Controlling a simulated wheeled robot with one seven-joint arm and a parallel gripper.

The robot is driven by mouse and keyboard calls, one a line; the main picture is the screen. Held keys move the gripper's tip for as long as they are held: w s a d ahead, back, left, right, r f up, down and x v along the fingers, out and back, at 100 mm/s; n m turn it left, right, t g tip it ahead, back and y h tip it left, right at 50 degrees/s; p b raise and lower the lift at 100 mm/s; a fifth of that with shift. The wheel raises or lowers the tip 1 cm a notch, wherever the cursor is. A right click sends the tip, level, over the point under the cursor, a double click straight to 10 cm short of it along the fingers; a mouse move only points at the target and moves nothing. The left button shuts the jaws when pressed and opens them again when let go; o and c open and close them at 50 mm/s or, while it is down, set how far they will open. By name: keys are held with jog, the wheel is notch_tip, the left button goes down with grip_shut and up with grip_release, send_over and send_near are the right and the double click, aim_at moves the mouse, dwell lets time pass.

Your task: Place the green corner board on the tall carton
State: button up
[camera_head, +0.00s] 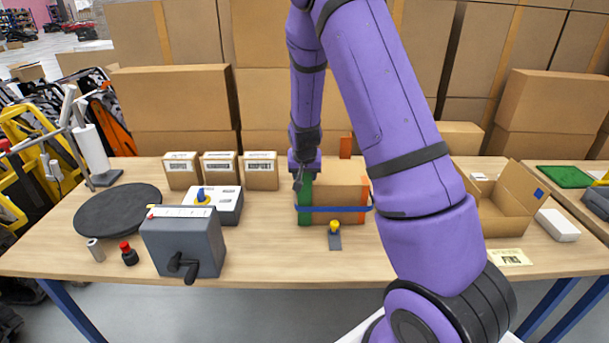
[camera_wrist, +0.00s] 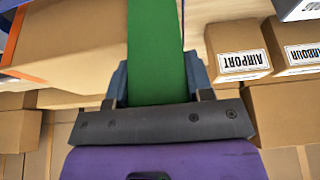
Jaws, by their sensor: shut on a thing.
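The green corner board (camera_head: 305,203) stands upright at the left front edge of the brown carton (camera_head: 338,192). My gripper (camera_head: 299,180) is shut on its upper part; the wrist view shows the green board (camera_wrist: 157,50) between the two fingers (camera_wrist: 158,82). A blue strap (camera_head: 335,209) runs across the carton's front and appears to cross the green board low down. Orange corner boards (camera_head: 364,200) stand at the carton's right front and back edges. Whether the green board touches the carton along its whole length, I cannot tell.
A strap tool with a yellow knob (camera_head: 334,228) is at the carton's front. Small labelled boxes (camera_head: 260,170), a white box (camera_head: 221,204), a grey crank box (camera_head: 183,243) and a black disc (camera_head: 108,210) are to the left. An open box (camera_head: 503,208) stands right, beyond my arm.

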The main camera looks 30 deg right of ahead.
jog(key=shift+f, duration=0.3)
jog(key=o, duration=1.2)
jog(key=shift+c, duration=0.2)
jog(key=shift+r, duration=0.1)
jog(key=s+a+r, duration=0.2)
jog(key=s+r, duration=0.1)
jog(key=r, duration=0.4)
jog(key=s+a+r+n+y, duration=0.1)
jog(key=s+a+r, duration=0.25)
jog(key=r, duration=0.25)
jog(key=s+a+r, duration=0.1)
jog(key=s+r, duration=0.3)
jog(key=r, duration=0.3)
jog(key=s+a+r+n, duration=0.3)
jog(key=s+a+r, duration=0.1)
jog(key=s, duration=0.8)
jog(key=s+a+r+n+t+y, duration=0.1)
jog(key=s+a+r+n, duration=0.1)
jog(key=s+a+r, duration=0.2)
jog(key=s+r, duration=0.3)
jog(key=s, duration=0.5)
jog(key=shift+a+r+n+t, duration=0.2)
jog(key=shift+a+n+t, duration=0.1)
jog(key=shift+a+n, duration=0.1)
